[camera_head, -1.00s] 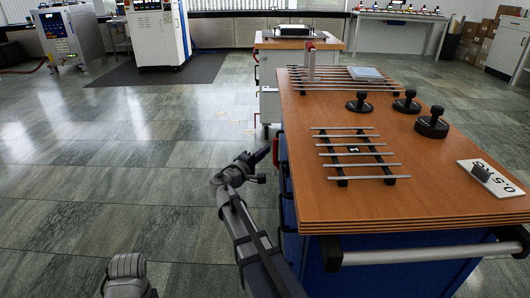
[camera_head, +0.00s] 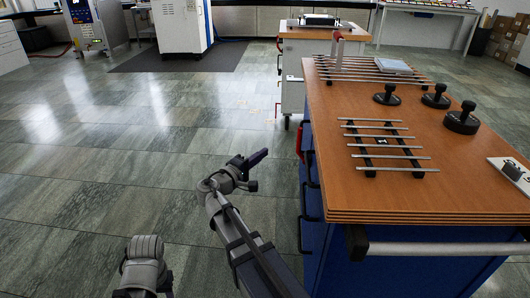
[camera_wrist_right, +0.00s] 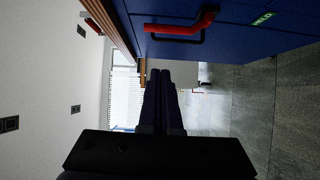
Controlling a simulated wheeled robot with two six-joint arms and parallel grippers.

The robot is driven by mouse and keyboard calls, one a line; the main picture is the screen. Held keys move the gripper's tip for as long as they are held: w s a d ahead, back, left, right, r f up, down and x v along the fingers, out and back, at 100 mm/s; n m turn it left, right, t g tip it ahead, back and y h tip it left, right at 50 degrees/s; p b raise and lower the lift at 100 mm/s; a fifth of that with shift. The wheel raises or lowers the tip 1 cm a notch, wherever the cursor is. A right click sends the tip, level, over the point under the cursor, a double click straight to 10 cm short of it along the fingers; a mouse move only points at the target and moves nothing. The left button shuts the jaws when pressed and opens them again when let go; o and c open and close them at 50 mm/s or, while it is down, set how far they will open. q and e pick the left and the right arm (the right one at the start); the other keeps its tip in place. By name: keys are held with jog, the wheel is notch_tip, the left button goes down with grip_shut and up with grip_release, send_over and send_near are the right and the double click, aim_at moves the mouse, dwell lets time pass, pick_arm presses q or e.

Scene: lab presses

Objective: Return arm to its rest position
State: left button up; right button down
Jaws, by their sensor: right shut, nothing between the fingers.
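My right arm reaches in from the bottom middle of the head view. Its right gripper (camera_head: 257,158) hangs over open floor, left of the blue bench with the wooden top (camera_head: 348,195). The gripper is shut and empty, and it touches nothing that I can see. In the right wrist view its dark fingers (camera_wrist_right: 158,88) lie together, with nothing between them. Part of my other arm (camera_head: 144,262) shows at the bottom left of the head view. The left gripper does not show.
The bench carries a near rod rack (camera_head: 385,145), a far rack (camera_head: 365,72) and several black weights (camera_head: 462,119). A red handle (camera_wrist_right: 180,27) sticks out of its blue side. A white cart (camera_head: 300,70) stands behind. The floor (camera_head: 110,150) at left is clear.

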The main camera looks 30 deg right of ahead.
jog(key=s+a+f+g+y+p, duration=0.25)
jog(key=s+a+f+y, duration=0.25)
jog(key=s+a, duration=0.3)
jog(key=s+a+f+g+y+p, duration=0.1)
jog(key=s+a+f+g+y, duration=0.3)
jog(key=a, duration=0.6)
jog(key=s+a+f+g+y+p, duration=0.1)
jog(key=s+a+f+y+p, duration=0.1)
jog(key=s+a+f+y, duration=0.55)
notch_tip(320, 180, up, 39)
jog(key=s+a+h+p, duration=0.1)
jog(key=a+p, duration=0.1)
jog(key=p, duration=3.6)
jog(key=shift+a+f+m, duration=0.2)
jog(key=shift+a+m, duration=0.05)
jog(key=shift+m, duration=0.15)
jog(key=shift+d+h, duration=0.1)
jog(key=shift+h, duration=0.15)
